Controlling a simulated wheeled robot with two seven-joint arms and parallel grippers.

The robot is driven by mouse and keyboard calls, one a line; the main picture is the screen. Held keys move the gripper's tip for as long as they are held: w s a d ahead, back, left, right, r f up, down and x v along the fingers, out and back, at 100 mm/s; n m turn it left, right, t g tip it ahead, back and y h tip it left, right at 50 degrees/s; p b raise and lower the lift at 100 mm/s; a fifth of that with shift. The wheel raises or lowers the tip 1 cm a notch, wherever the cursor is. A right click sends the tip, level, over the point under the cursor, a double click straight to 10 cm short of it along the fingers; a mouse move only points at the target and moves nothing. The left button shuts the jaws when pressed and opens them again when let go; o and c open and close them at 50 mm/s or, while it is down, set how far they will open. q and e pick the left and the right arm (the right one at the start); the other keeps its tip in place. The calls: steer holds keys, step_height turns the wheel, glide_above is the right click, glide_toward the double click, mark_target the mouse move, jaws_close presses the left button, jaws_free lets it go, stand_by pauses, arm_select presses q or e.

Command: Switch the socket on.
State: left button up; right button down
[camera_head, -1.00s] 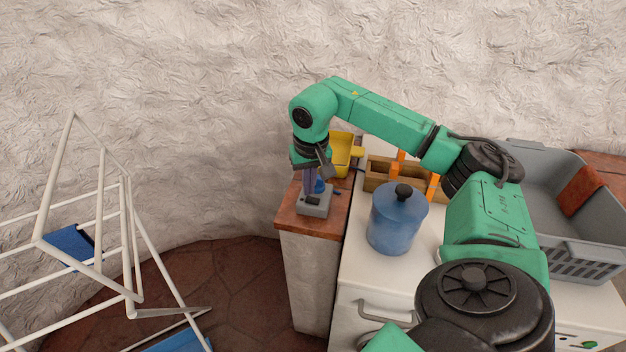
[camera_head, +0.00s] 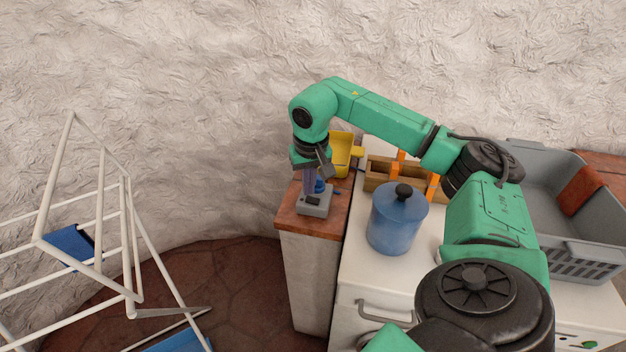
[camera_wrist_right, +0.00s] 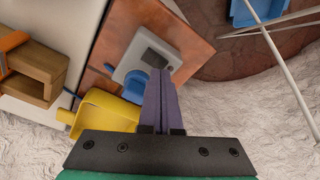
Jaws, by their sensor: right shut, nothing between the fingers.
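The socket (camera_head: 316,206) is a small grey box with a dark switch patch and a blue round part. It stands on the brown top of a narrow counter end. In the right wrist view the socket (camera_wrist_right: 134,53) shows its dark rocker (camera_wrist_right: 154,59) and a blue plug (camera_wrist_right: 147,84). My right gripper (camera_head: 308,196) points down at the socket, shut and empty. In the right wrist view its purple fingers (camera_wrist_right: 162,74) are together, their tips beside the dark rocker and the blue plug; I cannot tell if they touch. My left gripper is not in view.
A yellow scoop-like container (camera_head: 341,150) stands just behind the socket. A blue lidded jar (camera_head: 396,222), a wooden box (camera_head: 378,174) and a grey crate (camera_head: 583,250) are to the right. A white drying rack (camera_head: 128,230) stands at the left. Floor between rack and counter is clear.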

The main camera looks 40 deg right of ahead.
mark_target(309, 199)
steer(key=shift+f+b, duration=0.55)
steer(key=shift+f, duration=0.3)
stand_by(0.6)
steer(key=shift+r, duration=0.1)
step_height(309, 199, up, 7)
steer(key=p, duration=0.6)
stand_by(0.4)
